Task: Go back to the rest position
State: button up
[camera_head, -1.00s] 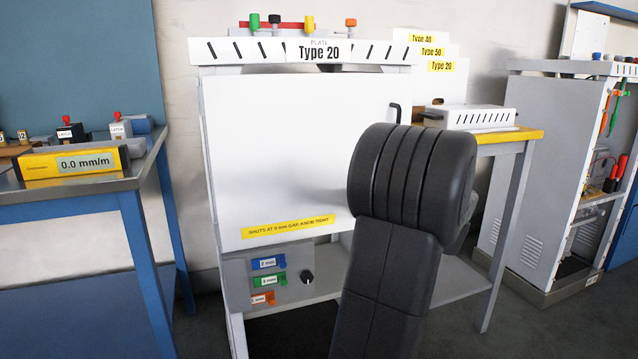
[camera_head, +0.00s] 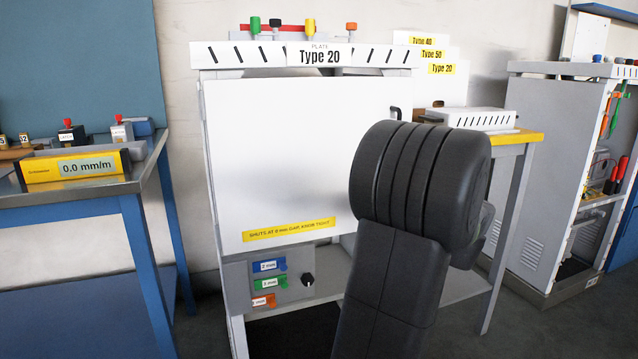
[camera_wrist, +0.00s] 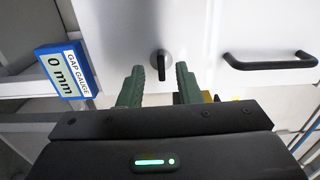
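My gripper (camera_wrist: 159,88) shows in the wrist view with its two green fingers apart and nothing between them. A black knob (camera_wrist: 160,66) on a pale panel stands just beyond the fingertips; I cannot tell the exact distance. In the head view my dark arm rises in front of the white dispenser frame and hides part of its door (camera_head: 280,150) and the gripper. The door looks closed, and its plate sign (camera_head: 320,57) reads "Type 20".
A gap gauge (camera_wrist: 66,73) reading 0 mm is left in the wrist view, a black handle (camera_wrist: 270,61) right. In the head view, a blue-legged table (camera_head: 75,195) with a yellow level (camera_head: 75,167) stands left. A grey cabinet (camera_head: 545,150) stands right.

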jog(key=p+v, duration=0.2)
jog(key=v, duration=0.6)
jog(key=w+a+r+m+p, duration=0.2)
jog(key=w+m+p, duration=1)
jog(key=p, duration=1.9)
jog(key=a+m, duration=0.1)
jog(key=m, duration=0.3)
jog(key=shift+w, duration=0.25)
jog(key=shift+f+m+p, duration=0.1)
jog(key=shift+m+p, duration=0.4)
jog(key=shift+p, duration=0.3)
